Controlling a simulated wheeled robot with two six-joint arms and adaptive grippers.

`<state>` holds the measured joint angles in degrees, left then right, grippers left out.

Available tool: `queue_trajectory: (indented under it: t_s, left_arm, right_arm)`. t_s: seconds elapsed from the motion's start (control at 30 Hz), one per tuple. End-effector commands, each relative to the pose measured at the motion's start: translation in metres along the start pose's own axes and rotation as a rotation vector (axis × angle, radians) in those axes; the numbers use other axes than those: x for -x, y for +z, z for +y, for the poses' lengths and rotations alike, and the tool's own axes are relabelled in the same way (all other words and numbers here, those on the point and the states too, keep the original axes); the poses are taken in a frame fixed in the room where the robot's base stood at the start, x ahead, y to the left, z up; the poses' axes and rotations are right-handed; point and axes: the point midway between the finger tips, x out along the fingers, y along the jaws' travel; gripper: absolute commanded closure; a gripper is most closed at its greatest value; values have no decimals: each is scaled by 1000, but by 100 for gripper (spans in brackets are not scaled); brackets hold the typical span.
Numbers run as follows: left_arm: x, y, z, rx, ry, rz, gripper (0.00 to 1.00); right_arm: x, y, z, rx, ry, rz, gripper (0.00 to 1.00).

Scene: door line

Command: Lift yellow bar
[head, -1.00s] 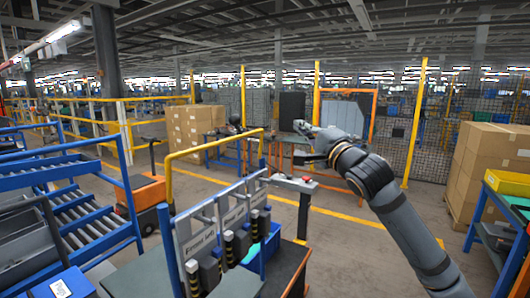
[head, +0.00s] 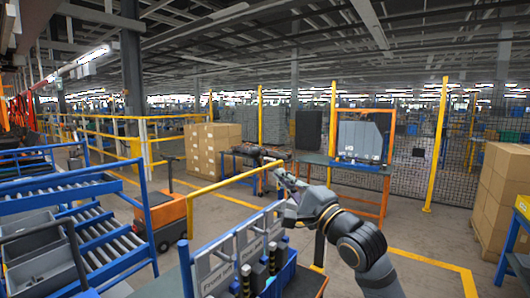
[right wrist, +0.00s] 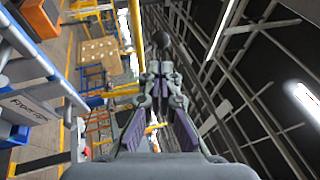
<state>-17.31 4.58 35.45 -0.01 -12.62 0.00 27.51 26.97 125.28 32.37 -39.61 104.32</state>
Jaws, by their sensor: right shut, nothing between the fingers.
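The yellow bar (head: 225,183) slopes up to the right in the head view, above a workstation with labelled bins. My right gripper (head: 284,178) is near the bar's far right end; I cannot tell whether it touches the bar. In the right wrist view the fingers of my right gripper (right wrist: 160,72) are closed together with nothing between them. A yellow length (right wrist: 137,35) runs beside the fingertips there, but I cannot tell if it is the same bar. My left gripper is not in view.
The bin workstation (head: 212,270) is below the bar. A blue roller rack (head: 90,190) and an orange cart (head: 165,220) stand at left. Stacked cartons (head: 213,148) are behind, with more cartons (head: 500,200) at right. Open floor lies behind the arm.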

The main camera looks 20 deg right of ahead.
Motion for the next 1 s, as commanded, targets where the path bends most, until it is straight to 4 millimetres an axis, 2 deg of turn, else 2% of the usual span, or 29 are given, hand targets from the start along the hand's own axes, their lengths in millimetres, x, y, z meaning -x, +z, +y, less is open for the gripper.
queue_trajectory:
  t_s: [0.03, 0.2, 0.4, 0.57, 0.87, 1.0]
  left_arm:
    - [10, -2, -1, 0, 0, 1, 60]
    - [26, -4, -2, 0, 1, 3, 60]
    - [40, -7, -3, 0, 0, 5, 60]
    - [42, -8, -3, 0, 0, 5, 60]
    - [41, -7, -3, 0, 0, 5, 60]
    - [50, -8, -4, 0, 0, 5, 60]
  right_arm:
    - [-11, 1, -6, -11, -1, -1, 100]
    - [-45, 3, -5, -9, 0, -4, 100]
    - [-72, 1, -3, -2, 1, -2, 100]
    - [-80, 1, 0, 0, 1, -2, 100]
    - [-80, 1, 0, 1, 1, -1, 100]
    - [-92, 3, -2, -3, 0, -2, 100]
